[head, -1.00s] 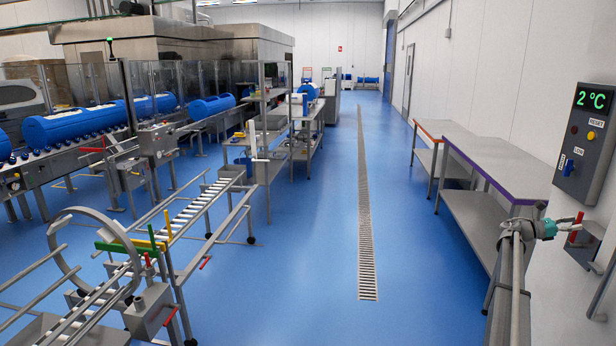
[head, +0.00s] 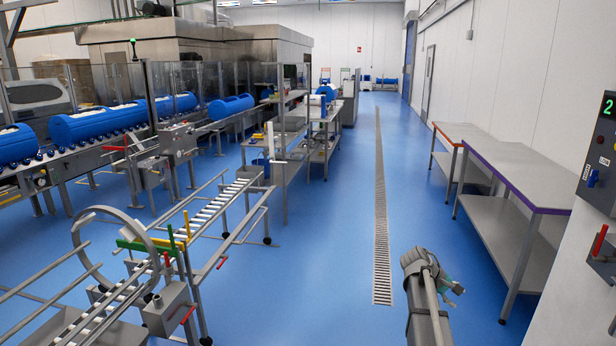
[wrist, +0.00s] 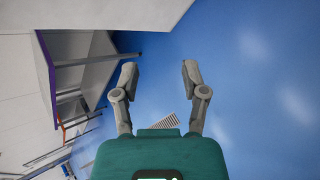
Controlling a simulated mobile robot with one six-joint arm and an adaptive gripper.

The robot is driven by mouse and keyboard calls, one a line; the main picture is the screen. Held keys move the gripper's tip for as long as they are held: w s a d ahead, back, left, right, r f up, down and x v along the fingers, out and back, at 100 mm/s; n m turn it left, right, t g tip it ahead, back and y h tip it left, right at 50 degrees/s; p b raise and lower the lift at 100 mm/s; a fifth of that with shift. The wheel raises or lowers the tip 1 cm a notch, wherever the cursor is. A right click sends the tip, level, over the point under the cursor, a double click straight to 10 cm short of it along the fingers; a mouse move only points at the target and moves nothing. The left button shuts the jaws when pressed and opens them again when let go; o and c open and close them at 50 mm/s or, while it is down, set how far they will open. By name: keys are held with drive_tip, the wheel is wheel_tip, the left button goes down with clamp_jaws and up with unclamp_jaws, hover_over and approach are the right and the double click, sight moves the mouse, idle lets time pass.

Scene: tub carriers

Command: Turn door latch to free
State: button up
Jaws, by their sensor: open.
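A grey bracket with a red handle (head: 600,241) is on the wall at the right edge of the head view, below the control panel. It looks like the door latch, but it is partly cut off and its turn position cannot be told. My gripper (head: 458,287) is out over the floor, left of the red handle and well apart from it. In the wrist view my gripper (wrist: 160,74) has its two grey fingers spread, with nothing between them. That view shows no latch.
A control panel (head: 602,150) with a green display is cut off at the right. Two steel tables (head: 510,178) stand along the right wall. A roller conveyor (head: 215,208) and a line with blue tubs (head: 97,124) are on the left. The blue floor around the drain (head: 381,220) is clear.

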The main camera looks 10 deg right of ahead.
drive_tip(key=s+a+f+m+y, duration=0.1)
drive_tip(key=s+a+y, duration=0.2)
drive_tip(key=a, duration=0.9)
drive_tip(key=s+a+f+m+t+y+p, duration=0.1)
drive_tip(key=s+a, duration=0.5)
drive_tip(key=a, duration=0.6)
drive_tip(key=s+a+f+m+y, duration=0.1)
drive_tip(key=s+a+y, duration=0.4)
drive_tip(key=a, duration=0.7)
drive_tip(key=shift+f+m+t, duration=0.4)
drive_tip(key=shift+f, duration=0.45)
drive_tip(key=shift+d, duration=0.1)
